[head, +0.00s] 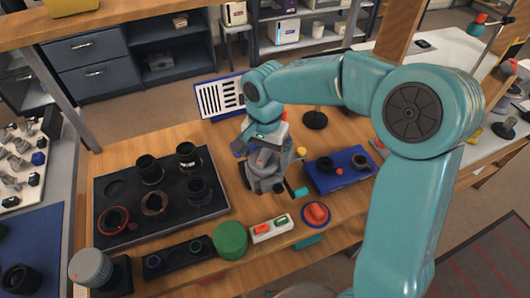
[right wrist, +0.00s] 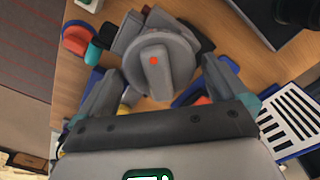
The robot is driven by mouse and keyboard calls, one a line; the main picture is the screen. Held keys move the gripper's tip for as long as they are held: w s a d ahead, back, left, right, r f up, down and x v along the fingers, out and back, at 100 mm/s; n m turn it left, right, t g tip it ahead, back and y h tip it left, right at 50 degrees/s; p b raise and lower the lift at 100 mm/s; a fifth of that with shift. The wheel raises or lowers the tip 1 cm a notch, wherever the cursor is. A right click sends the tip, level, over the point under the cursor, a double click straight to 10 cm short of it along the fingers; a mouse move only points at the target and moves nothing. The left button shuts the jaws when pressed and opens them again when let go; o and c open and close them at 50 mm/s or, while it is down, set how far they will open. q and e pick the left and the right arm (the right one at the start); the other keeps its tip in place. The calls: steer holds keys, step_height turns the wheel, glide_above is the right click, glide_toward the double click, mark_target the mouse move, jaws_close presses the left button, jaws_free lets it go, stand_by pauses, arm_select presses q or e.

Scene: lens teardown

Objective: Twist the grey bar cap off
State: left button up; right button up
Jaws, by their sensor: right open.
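The grey bar cap (right wrist: 168,62) is a round grey disc with a raised bar across it and an orange dot on the bar. It also shows in the head view (head: 262,158), on top of a grey stand or body on the wooden table. My right gripper (right wrist: 160,88) is open, with one finger on each side of the cap. It reaches down from above in the head view (head: 264,148). I cannot tell whether the fingers touch the cap. The lower part of the grey body is partly hidden. My left gripper is not in view.
A black tray (head: 105,178) with several lens parts lies left. A green cylinder (head: 230,240), a white holder (head: 271,230) and a red knob (head: 316,212) stand in front. A blue mat (head: 326,183) lies right. A striped chart (head: 220,98) stands behind.

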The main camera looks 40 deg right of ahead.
steer(key=shift+w, duration=0.1)
steer(key=c, duration=0.9)
steer(key=shift+r+n, duration=0.1)
steer(key=shift+n, duration=0.7)
steer(key=shift+n+p, duration=0.3)
steer(key=shift+n, duration=0.3)
steer(key=shift+a+n, duration=0.1)
steer(key=shift+n, duration=0.7)
steer(key=shift+n+p, duration=0.3)
steer(key=shift+n, duration=0.2)
